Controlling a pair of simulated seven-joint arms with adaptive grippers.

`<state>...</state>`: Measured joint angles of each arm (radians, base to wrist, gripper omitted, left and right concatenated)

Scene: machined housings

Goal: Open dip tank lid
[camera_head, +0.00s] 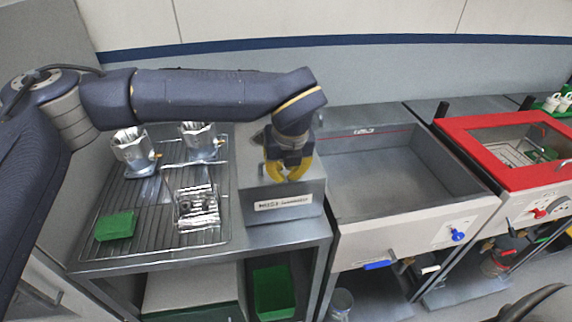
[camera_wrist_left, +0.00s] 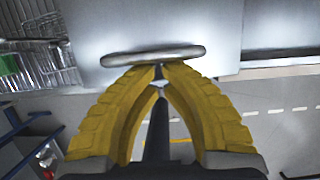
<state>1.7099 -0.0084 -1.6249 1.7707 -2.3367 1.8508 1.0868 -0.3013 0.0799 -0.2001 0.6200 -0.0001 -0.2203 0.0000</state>
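The dip tank (camera_head: 283,226) is the grey metal box with a printed label on its front, at the right end of the left bench. Its top is partly hidden behind my left gripper (camera_head: 289,178). In the left wrist view a rounded horizontal handle bar (camera_wrist_left: 152,55) lies across a pale metal lid surface (camera_wrist_left: 150,22). The yellow fingers of my left gripper (camera_wrist_left: 159,68) come together at their tips, right at the bar's near edge. I see no clear grip around the bar; whether they touch it is unclear. My right gripper is out of view.
Left of the tank, a wire rack (camera_head: 152,215) holds shiny metal housings (camera_head: 197,207) and a green block (camera_head: 115,226). An open, empty basin (camera_head: 385,172) stands to the right, then a red-framed glass-topped unit (camera_head: 480,122). A green bin (camera_head: 273,292) sits below.

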